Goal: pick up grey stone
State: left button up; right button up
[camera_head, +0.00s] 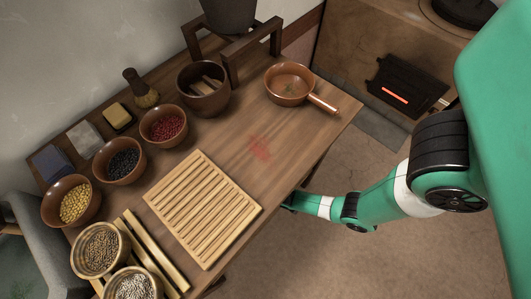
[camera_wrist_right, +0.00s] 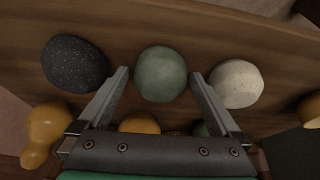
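In the right wrist view, three rounded stones lie in a row on a brown wooden surface (camera_wrist_right: 200,25). A dark grey, pale-speckled stone (camera_wrist_right: 75,62) is at left. A green-grey stone (camera_wrist_right: 161,74) is in the middle. A cream, finely speckled stone (camera_wrist_right: 236,84) is at right. My right gripper (camera_wrist_right: 158,80) is open, with its fingers apart on either side of the middle stone's lower part. I cannot tell whether they touch it. In the head view the right gripper is hidden at the table's edge. My left gripper is not in view.
A yellow gourd (camera_wrist_right: 45,135) and other yellow and green things lie near the right gripper. The table holds a slatted wooden board (camera_head: 203,207), several bowls, a handled copper-coloured pan (camera_head: 288,84) and a light grey block (camera_head: 83,139). A stove (camera_head: 408,85) glows at the back right.

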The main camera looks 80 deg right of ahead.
grip_shut()
dwell(0.3)
jog(key=shift+r+p, duration=0.5)
jog(key=shift+r, duration=0.1)
notch_tip(320, 180, up, 3)
jog(key=shift+p, duration=1.25)
jog(key=s+a+r+p, duration=0.3)
jog(key=s+r+p, duration=0.6)
jog(key=s, duration=0.4)
jog(key=shift+s+a, duration=0.25)
jog(key=shift+a, duration=0.15)
